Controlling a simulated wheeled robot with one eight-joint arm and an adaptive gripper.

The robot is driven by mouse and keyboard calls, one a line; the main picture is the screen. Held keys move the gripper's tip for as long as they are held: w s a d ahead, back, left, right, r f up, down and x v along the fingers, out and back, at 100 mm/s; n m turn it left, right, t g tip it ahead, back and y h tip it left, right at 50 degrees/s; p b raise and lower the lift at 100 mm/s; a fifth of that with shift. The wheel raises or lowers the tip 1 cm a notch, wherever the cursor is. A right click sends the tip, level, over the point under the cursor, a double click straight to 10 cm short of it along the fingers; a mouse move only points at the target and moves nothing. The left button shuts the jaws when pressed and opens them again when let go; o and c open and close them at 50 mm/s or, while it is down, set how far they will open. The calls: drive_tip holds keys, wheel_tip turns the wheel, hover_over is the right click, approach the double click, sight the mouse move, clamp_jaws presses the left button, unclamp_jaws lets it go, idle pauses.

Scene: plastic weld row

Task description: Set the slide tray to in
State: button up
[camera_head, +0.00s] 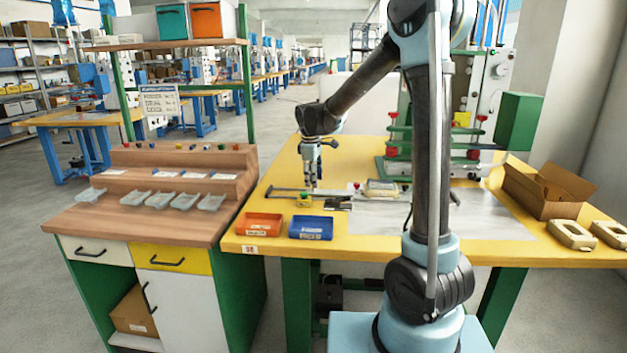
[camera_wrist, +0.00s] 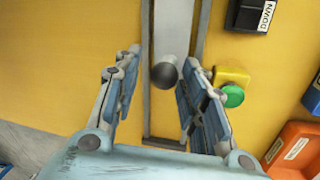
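In the wrist view, a dark round knob (camera_wrist: 164,75) stands near the end of a grey metal slide strip (camera_wrist: 172,30), framed by darker rails. My gripper (camera_wrist: 164,68) is open, with one finger on each side of the knob. A small gap shows on the left of the knob; the right finger looks very close, and I cannot tell whether it touches. In the head view, my gripper (camera_head: 313,184) points down over the slide rails (camera_head: 285,190) on the yellow table. The knob is hidden or too small there. The rails run right towards the press, with a pale part (camera_head: 381,187) near them.
A yellow button box (camera_head: 304,201) with a green button (camera_wrist: 232,96) sits close beside the rails. A black box marked DOWN (camera_wrist: 250,14) is nearby. Orange (camera_head: 259,225) and blue (camera_head: 311,229) bins stand at the table's front edge. A cardboard box (camera_head: 545,190) is at right.

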drive_tip(key=shift+s, duration=0.15)
drive_tip(key=shift+r, duration=0.2)
wheel_tip(320, 180, up, 11)
drive_tip(key=s, duration=0.2)
drive_tip(key=shift+a+r, duration=0.15)
drive_tip(key=shift+a, duration=0.15)
wheel_tip(320, 180, up, 5)
drive_tip(key=s, duration=0.1)
drive_tip(key=w+f, duration=0.1)
drive_tip(key=f, duration=0.4)
drive_tip(key=w+f, duration=0.1)
drive_tip(key=f, duration=0.5)
drive_tip(key=w+f, duration=0.1)
drive_tip(key=f, duration=0.4)
drive_tip(key=shift+d+f, duration=0.3)
drive_tip(key=shift+f, duration=0.1)
